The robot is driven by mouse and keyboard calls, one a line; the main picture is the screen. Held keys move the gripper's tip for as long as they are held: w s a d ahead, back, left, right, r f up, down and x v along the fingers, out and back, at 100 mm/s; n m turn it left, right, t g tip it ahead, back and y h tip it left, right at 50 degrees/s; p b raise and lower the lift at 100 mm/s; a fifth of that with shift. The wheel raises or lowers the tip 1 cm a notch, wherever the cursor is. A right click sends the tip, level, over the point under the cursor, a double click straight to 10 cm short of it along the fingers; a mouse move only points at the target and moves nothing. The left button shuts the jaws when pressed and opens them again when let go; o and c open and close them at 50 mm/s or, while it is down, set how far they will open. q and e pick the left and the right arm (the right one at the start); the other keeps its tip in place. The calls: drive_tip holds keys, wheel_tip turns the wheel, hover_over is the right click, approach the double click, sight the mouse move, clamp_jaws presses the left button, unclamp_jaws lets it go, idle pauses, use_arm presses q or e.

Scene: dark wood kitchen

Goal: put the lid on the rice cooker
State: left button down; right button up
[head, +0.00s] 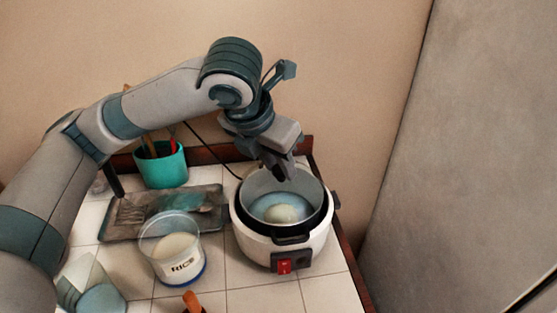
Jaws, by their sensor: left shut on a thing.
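The white rice cooker (253,241) stands at the right end of the tiled counter, with a dark inner rim and a red switch on its front. A pale lump shows in its bluish inside. My left gripper (284,174) comes down over the cooker's opening, toward the back. It is shut on what seems to be the see-through lid (319,191), a grey-edged round just above or at the dark rim. The fingers hide the grip point. I cannot tell whether the lid touches the cooker. My right gripper is out of view.
A clear tub marked rice (181,268) stands left of the cooker, before a grey tray (122,232). A teal utensil cup (165,170) is behind. A clear container (95,295) and an orange handle (192,300) are in front. A wooden edge and wall bound the right side.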

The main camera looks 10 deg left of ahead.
use_arm(q)
drive_tip(key=c, duration=1.4)
unclamp_jaws()
drive_tip(key=shift+o, duration=0.2)
drive_tip(key=shift+r, duration=0.55)
drive_tip(key=b+v, duration=0.1)
drive_tip(key=v, duration=1.1)
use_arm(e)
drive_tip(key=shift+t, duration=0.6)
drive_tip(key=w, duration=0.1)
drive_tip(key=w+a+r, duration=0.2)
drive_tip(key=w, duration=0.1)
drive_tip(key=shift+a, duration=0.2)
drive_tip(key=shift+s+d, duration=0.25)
